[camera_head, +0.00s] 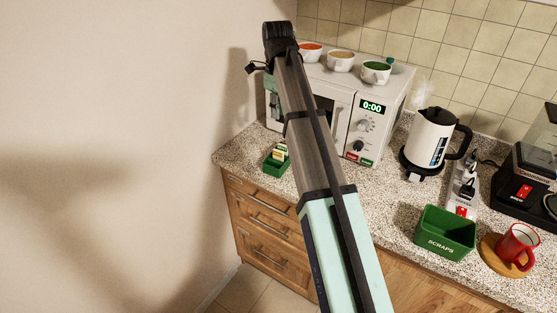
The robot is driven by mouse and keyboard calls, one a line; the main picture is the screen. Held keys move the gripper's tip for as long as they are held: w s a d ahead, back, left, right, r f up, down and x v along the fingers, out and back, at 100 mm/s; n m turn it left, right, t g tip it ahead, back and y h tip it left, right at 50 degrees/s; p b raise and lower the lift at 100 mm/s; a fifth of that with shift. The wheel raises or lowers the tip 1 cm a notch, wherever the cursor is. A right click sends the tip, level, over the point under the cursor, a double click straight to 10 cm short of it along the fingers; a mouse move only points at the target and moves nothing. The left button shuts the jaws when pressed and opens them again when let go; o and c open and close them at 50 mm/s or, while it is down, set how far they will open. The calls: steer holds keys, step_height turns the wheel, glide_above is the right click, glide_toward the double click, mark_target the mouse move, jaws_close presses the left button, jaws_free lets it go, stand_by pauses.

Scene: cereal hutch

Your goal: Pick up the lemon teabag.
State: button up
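A small green box (277,167) stands on the counter in front of the microwave, partly behind my arm. Pale yellowish packets (280,152) stand up in it. They look like teabags, but they are too small to tell which one is lemon. My arm rises from the bottom across the middle of the picture to a dark joint at the microwave's upper left. A small dark part by that joint seems to be my gripper (256,67), high above and apart from the green box. Its fingers are too small and hidden to read.
The microwave (372,131) carries several bowls on top. A white kettle (431,137), a green scraps bin (444,232), a red mug (517,245) on a wooden coaster and a dark coffee machine (527,165) stand to the right. A bare wall (120,100) bounds the left.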

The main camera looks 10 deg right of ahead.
steer(key=p, duration=0.3)
glide_above(278, 151)
steer(key=f, duration=1.1)
steer(key=shift+w, duration=0.2)
steer(key=shift+s+f+p, duration=0.15)
steer(key=shift+f+p, duration=0.75)
steer(key=shift+f, duration=1.7)
steer(key=c, duration=0.3)
